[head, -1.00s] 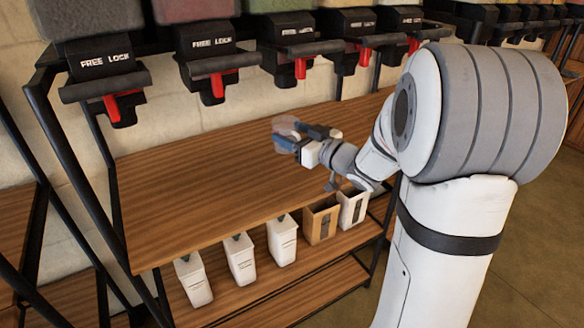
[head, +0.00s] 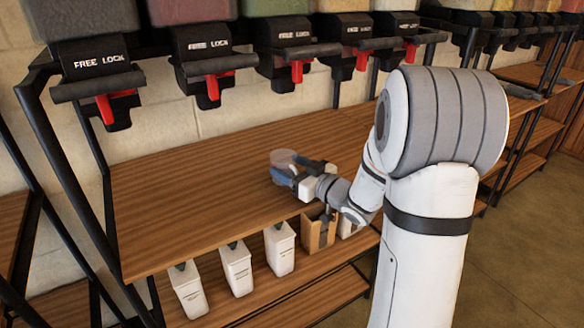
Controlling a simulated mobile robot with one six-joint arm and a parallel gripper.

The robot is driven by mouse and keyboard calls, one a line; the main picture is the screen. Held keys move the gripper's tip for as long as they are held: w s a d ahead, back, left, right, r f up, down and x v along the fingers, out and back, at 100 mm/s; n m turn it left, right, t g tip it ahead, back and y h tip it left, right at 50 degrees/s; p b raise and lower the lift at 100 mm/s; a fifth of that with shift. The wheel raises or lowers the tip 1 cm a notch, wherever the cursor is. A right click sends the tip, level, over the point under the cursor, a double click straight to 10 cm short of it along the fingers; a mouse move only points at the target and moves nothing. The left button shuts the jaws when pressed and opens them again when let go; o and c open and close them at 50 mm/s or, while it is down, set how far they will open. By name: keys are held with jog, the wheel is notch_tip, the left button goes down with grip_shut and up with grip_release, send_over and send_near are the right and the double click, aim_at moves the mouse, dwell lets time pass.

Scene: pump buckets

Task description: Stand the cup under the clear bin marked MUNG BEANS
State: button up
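A clear, faintly pink cup (head: 284,159) is at the end of my arm, over the right part of the wooden shelf top. My gripper (head: 287,173) has its blue-tipped fingers around the cup's side and appears shut on it. I cannot tell whether the cup's base touches the wood. Bins with a dark grey bin (head: 80,18) at left, then a reddish bin (head: 190,10) and a greenish bin (head: 278,6), are cut off by the top edge. No MUNG BEANS label is visible. Their black dispensers with red levers (head: 211,88) hang above the shelf's back.
The wooden shelf top (head: 180,190) is bare left of the cup. White containers (head: 236,268) and a brown box (head: 319,230) stand on the lower shelf. Black frame posts (head: 62,170) rise at left. More dispensers and shelving stand at right.

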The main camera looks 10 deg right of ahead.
jog(key=o, duration=0.4)
jog(key=shift+r, duration=0.15)
jog(key=shift+s+d+r, duration=0.1)
jog(key=shift+s, duration=0.05)
jog(key=v, duration=1.1)
jog(key=shift+s+p, duration=0.3)
jog(key=shift+p, duration=0.15)
jog(key=shift+d, duration=0.15)
